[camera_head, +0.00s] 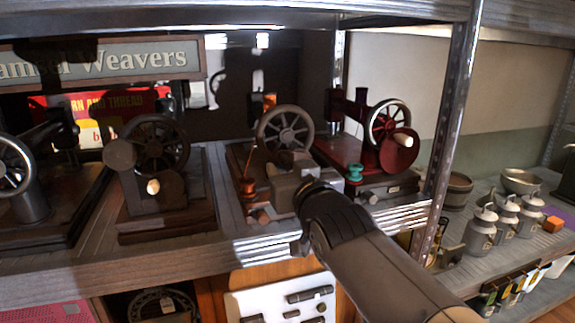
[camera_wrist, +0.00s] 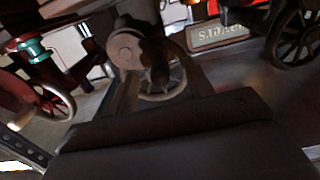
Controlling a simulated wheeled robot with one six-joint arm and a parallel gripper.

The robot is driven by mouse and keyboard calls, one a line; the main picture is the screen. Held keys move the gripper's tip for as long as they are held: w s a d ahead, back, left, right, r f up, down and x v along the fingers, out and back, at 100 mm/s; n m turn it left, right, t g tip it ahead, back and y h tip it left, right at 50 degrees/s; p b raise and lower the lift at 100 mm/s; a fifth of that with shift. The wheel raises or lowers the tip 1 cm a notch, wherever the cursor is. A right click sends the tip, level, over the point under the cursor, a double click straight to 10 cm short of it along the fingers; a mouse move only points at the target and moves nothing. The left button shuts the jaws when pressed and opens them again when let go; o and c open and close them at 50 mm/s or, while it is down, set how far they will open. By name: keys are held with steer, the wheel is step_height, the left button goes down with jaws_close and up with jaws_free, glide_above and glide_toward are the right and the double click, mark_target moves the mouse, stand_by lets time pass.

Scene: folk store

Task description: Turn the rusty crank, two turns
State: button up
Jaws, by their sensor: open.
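Several hand-cranked sewing machines stand in a row on the shelf. My arm reaches in front of the machine with the pale spoked wheel (camera_head: 285,130). My gripper (camera_head: 290,172) is open close before this machine and partly hides its crank side. In the upside-down wrist view a worn brown-grey crank disc (camera_wrist: 125,48) shows ahead, with a dark brown part (camera_wrist: 157,68) beside it and the pale wheel (camera_wrist: 165,80) behind. Which part is the crank's handle is unclear. I cannot tell whether my jaws touch or surround the crank; the fingertips are not clear.
A red machine (camera_head: 398,153) with a teal spool (camera_head: 355,172) stands close on the right. A dark machine with a wooden knob (camera_head: 153,186) stands on the left. A metal shelf post (camera_head: 452,110) rises right of my arm. The shelf above limits height.

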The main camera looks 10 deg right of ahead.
steer(key=s+d+p, duration=0.1)
steer(key=s+p, duration=0.1)
steer(key=s, duration=0.4)
steer(key=shift+s+d, duration=0.15)
steer(key=shift+s, duration=0.2)
steer(key=shift+w+f, duration=0.1)
steer(key=w+b, duration=0.1)
steer(key=w, duration=0.2)
steer(key=w+a+b, duration=0.1)
steer(key=w, duration=0.2)
steer(key=shift+w+a, duration=0.35)
steer(key=shift+w, duration=0.7)
